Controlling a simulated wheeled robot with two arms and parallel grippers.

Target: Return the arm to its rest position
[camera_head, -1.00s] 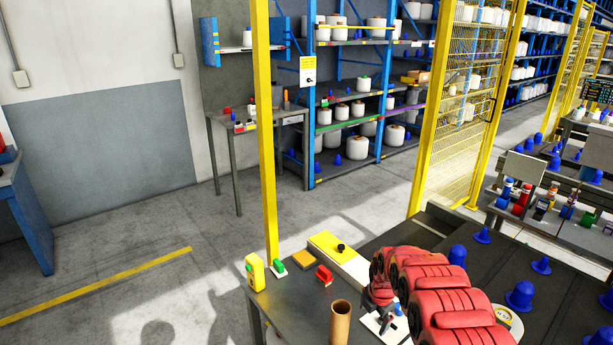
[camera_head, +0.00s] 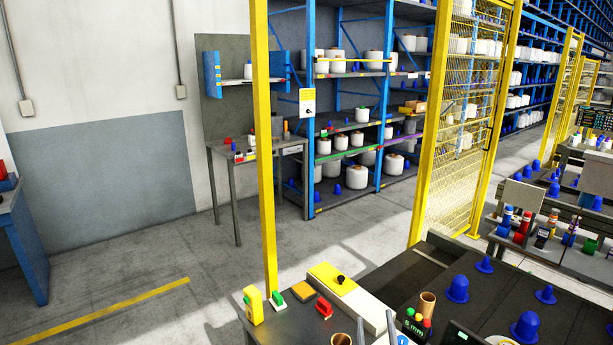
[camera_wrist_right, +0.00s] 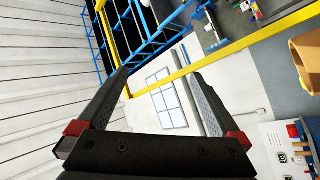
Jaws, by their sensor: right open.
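My right gripper (camera_wrist_right: 158,82) fills the lower left of the right wrist view. Its two dark fingers with red bases stand apart, and nothing is between them. The fingers point toward a wall with a window. My left gripper shows in neither view.
The dark worktop (camera_head: 285,330) carries a yellow device (camera_head: 253,305), a yellow plate (camera_head: 333,279) and a red block (camera_head: 324,307). A cardboard tube (camera_head: 427,304) and blue cones (camera_head: 457,289) stand to the right. A yellow post (camera_head: 264,150) rises behind. The floor at left is clear.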

